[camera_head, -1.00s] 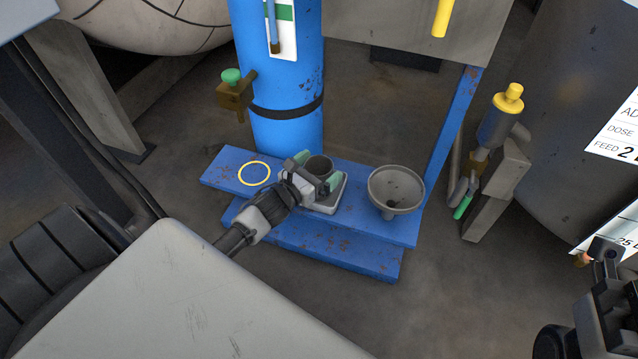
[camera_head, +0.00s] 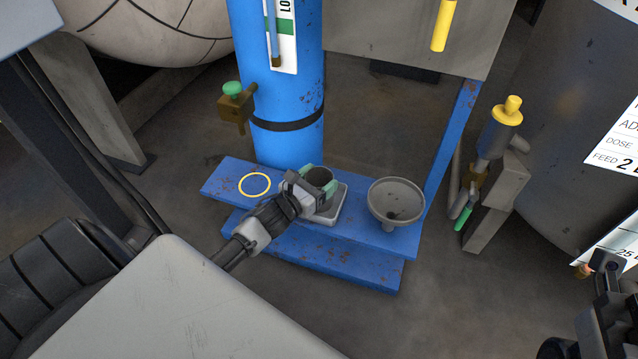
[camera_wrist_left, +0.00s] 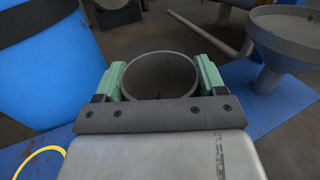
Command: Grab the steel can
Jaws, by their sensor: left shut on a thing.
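The steel can (camera_head: 319,177) is a grey, open-topped cylinder at the pale square tray (camera_head: 333,212) on the blue bench. My left gripper (camera_head: 318,185) reaches in from the left and is shut on the can, with a green-padded finger on either side. In the left wrist view the can's round open mouth (camera_wrist_left: 160,75) sits between the two green pads. The can is upright; I cannot tell whether its base touches the tray. My right gripper (camera_head: 606,262) shows only partly at the right edge, and its jaw state is unclear.
A grey funnel (camera_head: 396,203) stands close to the right of the can on the blue bench (camera_head: 372,240). A yellow ring (camera_head: 254,185) marks the bench to the left. A blue column (camera_head: 284,140) with a brass valve (camera_head: 236,105) rises behind.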

